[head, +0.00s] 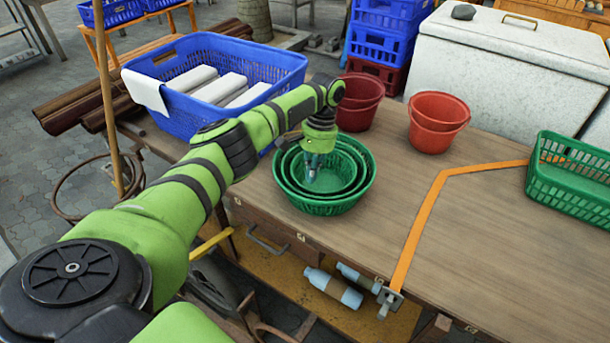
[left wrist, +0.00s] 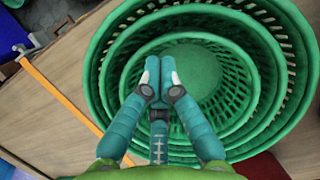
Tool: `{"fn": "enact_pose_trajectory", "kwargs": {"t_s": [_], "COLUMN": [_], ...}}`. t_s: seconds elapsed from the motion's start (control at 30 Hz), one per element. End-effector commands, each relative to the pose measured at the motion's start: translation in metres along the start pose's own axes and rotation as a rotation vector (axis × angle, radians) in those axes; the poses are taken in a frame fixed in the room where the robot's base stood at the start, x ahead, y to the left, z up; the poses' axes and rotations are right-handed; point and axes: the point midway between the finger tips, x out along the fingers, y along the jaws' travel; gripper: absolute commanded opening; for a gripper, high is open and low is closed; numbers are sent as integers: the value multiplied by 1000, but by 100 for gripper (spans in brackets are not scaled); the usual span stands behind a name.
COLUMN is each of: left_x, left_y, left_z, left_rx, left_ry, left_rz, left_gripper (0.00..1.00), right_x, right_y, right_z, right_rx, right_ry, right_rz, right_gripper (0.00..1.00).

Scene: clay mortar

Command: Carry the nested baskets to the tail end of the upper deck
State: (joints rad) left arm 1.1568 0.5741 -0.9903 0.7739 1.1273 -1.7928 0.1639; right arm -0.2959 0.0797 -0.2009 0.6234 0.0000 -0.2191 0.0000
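The nested green round baskets (head: 345,206) sit upright, one inside another, on the wooden upper deck (head: 465,215). They fill most of the left wrist view (left wrist: 285,50). My left gripper (head: 312,174) reaches down over the inside of the innermost basket. In the left wrist view its fingertips (left wrist: 161,72) are drawn together above the basket floor, with nothing visible between them. Whether they touch the basket is hard to tell. My right gripper is in neither view.
Two red bucket stacks (head: 438,122) (head: 359,102) stand behind the baskets. A blue crate (head: 270,60) with white blocks is at left, a green rectangular crate (head: 570,185) at right. An orange strap (head: 423,225) crosses the deck. Bottles (head: 333,287) lie below. Bare wood lies around the strap.

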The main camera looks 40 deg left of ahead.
Motion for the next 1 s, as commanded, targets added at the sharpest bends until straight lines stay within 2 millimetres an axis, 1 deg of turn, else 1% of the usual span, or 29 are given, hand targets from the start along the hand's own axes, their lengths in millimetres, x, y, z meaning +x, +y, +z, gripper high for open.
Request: {"fn": "enact_pose_trajectory", "kwargs": {"t_s": [0.03,0.1,0.33,0.53,0.83,0.93,1.0], "left_x": [-2,0,5,7,7,6,4], "left_y": [-1,-1,0,0,0,0,0], "left_z": [6,12,27,31,32,35,41], "left_rx": [1,1,0,0,0,0,1], "left_ry": [-2,-4,-2,-2,-2,-5,-7], "left_rz": [-2,-2,-1,-1,-1,-1,-1], "left_gripper": [0,0,0,0,0,0,0], "right_x": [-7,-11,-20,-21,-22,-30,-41], "right_y": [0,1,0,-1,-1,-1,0], "right_z": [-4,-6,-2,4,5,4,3], "right_rx": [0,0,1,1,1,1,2], "right_ry": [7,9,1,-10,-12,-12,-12], "right_rz": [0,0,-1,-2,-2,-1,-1], "right_gripper": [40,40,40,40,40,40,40]}}
